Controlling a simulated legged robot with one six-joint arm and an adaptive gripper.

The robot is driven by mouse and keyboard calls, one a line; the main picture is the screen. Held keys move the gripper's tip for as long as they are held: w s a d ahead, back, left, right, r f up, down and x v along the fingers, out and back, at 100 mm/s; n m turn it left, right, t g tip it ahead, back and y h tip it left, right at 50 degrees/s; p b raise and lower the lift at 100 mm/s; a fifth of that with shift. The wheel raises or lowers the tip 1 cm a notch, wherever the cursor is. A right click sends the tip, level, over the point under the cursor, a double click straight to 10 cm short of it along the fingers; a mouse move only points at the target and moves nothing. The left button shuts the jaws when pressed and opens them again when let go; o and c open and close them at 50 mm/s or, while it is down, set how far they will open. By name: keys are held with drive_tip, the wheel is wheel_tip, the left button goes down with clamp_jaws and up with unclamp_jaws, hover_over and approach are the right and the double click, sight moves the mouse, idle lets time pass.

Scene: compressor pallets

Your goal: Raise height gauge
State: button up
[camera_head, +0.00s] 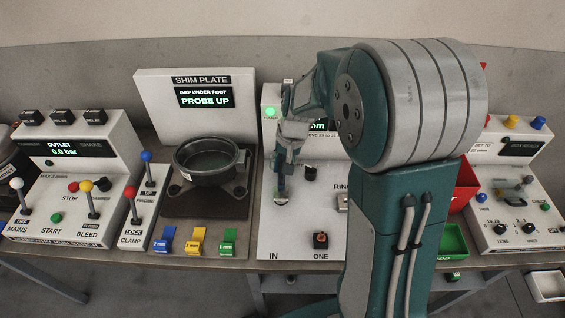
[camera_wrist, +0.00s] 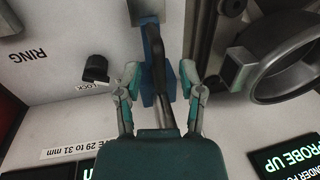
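My gripper (camera_head: 284,168) points down over the white panel marked IN and ONE, right of the shim plate station. In the wrist view its two teal-tipped fingers (camera_wrist: 160,78) are apart, one on each side of a blue upright piece (camera_wrist: 153,48) with a dark bar in front of it. I see a gap to the fingers and no clear grip. In the head view, blue (camera_head: 281,184) shows just below my fingers, above a small silver disc (camera_head: 280,198). I cannot tell for sure which part is the height gauge. My arm hides much of this panel.
The shim plate station (camera_head: 205,203) holds a dark round cup (camera_head: 208,160); its screen reads PROBE UP. Lever panels (camera_head: 75,208) stand left. A dark LOCK knob (camera_wrist: 95,68) is near my fingers. A red bin (camera_head: 464,187) and green tray (camera_head: 451,243) are right.

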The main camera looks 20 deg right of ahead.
clamp_jaws()
wheel_tip(320, 180, up, 10)
idle(0.3)
drive_tip(key=shift+o, duration=0.9)
unclamp_jaws()
drive_tip(key=shift+f, duration=0.1)
